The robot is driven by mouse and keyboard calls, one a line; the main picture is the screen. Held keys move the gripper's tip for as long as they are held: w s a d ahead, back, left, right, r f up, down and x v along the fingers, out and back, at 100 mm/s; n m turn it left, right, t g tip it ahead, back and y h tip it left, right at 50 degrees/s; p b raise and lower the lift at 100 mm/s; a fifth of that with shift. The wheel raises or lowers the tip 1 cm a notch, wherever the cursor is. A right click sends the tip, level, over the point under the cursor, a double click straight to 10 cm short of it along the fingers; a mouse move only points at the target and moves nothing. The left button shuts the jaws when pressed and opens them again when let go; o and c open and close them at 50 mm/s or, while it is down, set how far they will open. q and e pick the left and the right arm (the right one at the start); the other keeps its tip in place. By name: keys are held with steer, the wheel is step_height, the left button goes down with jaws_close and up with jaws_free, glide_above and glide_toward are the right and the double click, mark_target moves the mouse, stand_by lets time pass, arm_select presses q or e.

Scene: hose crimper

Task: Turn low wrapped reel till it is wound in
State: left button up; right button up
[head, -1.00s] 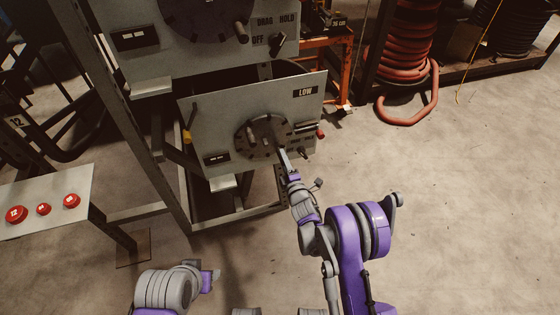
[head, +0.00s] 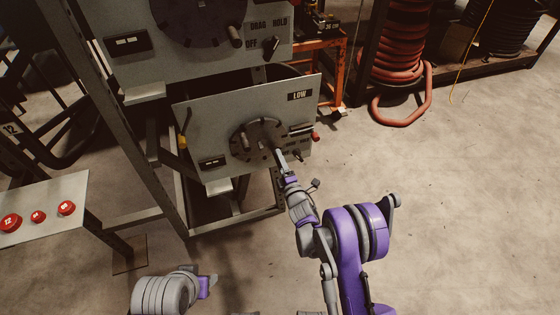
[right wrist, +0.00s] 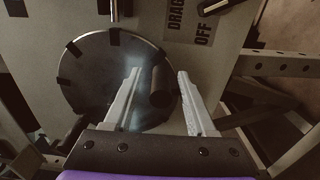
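The low reel's grey panel (head: 215,118), marked LOW, carries a dark round disc (head: 236,128) with lighter and darker marks around its rim. In the right wrist view the disc (right wrist: 85,90) fills the left-middle, with a dark cylindrical handle (right wrist: 161,84) standing on its right side. My right gripper (head: 279,153) is at the disc's lower right edge in the head view. In the right wrist view its fingers (right wrist: 158,74) are apart, one on each side of the handle, with visible gaps. The reel's wrapped hose is hidden behind the panel.
Beside the disc are a lever (head: 300,156) by the DRAG/OFF marks and a red knob (head: 315,136). An upper reel panel (head: 150,72) overhangs from above. A yellow-tipped lever (head: 183,141) is at left.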

steer(key=shift+s, duration=0.1)
steer(key=v, duration=1)
steer(key=shift+s+d+p, duration=0.15)
steer(key=shift+s+p, duration=0.15)
steer(key=shift+s, duration=0.05)
steer(key=shift+r, duration=0.15)
